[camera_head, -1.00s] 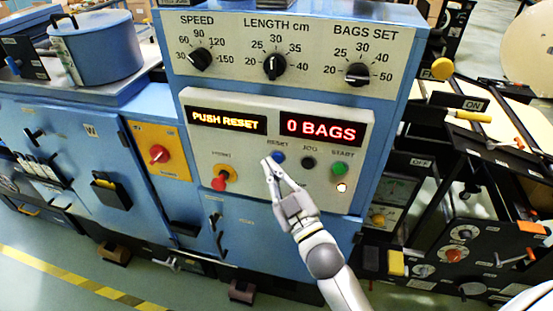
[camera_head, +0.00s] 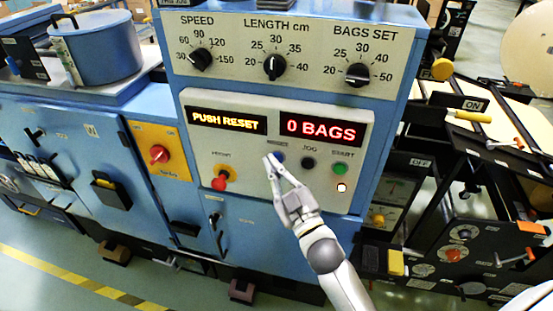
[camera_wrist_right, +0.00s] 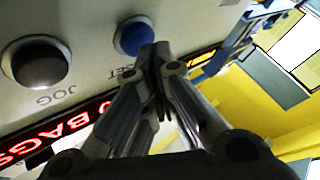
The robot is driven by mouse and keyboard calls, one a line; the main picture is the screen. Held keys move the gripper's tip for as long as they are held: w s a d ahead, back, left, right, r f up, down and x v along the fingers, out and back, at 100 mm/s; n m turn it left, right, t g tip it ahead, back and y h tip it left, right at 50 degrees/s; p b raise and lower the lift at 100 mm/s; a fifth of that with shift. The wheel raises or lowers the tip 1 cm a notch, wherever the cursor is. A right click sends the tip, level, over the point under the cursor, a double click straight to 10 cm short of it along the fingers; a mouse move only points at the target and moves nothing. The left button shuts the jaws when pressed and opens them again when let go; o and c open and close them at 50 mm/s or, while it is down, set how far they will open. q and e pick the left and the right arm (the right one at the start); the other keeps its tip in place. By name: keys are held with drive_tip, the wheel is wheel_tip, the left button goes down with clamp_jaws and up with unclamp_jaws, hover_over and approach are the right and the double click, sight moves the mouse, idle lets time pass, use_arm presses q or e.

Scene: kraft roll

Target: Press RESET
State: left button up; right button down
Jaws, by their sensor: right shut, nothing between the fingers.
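The blue RESET button (camera_head: 279,159) is on the pale control panel (camera_head: 240,142) of the blue machine. It is partly covered by my right gripper (camera_head: 270,158), whose closed fingertips are at its left edge. In the right wrist view the blue button (camera_wrist_right: 134,36) is just left of and beyond the fingertips (camera_wrist_right: 157,50), and the RESET label is partly hidden by a finger. I cannot tell whether the tips touch the button. The right gripper is shut and empty. The amber display (camera_head: 226,120) reads PUSH RESET. My left gripper is out of view.
The dark JOG button (camera_head: 308,163) and green START button (camera_head: 340,169) are to the right of RESET. A red knob (camera_head: 220,181) sticks out at the lower left of the panel. A red display (camera_head: 321,130) reads 0 BAGS. Three dials are above.

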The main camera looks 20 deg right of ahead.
drive_tip(key=shift+w+d+r, duration=0.1)
drive_tip(key=shift+w+d, duration=0.15)
drive_tip(key=shift+w, duration=0.05)
idle(0.4)
drive_tip(key=shift+s+a, duration=0.5)
drive_tip(key=shift+s, duration=0.2)
drive_tip(key=shift+s+a, duration=0.1)
drive_tip(key=shift+s+a+p, duration=0.15)
drive_tip(key=shift+s+a, duration=0.5)
drive_tip(key=shift+s, duration=0.35)
drive_tip(key=shift+s+a+p, duration=0.15)
drive_tip(key=shift+s+a, duration=0.5)
drive_tip(key=shift+s, duration=0.3)
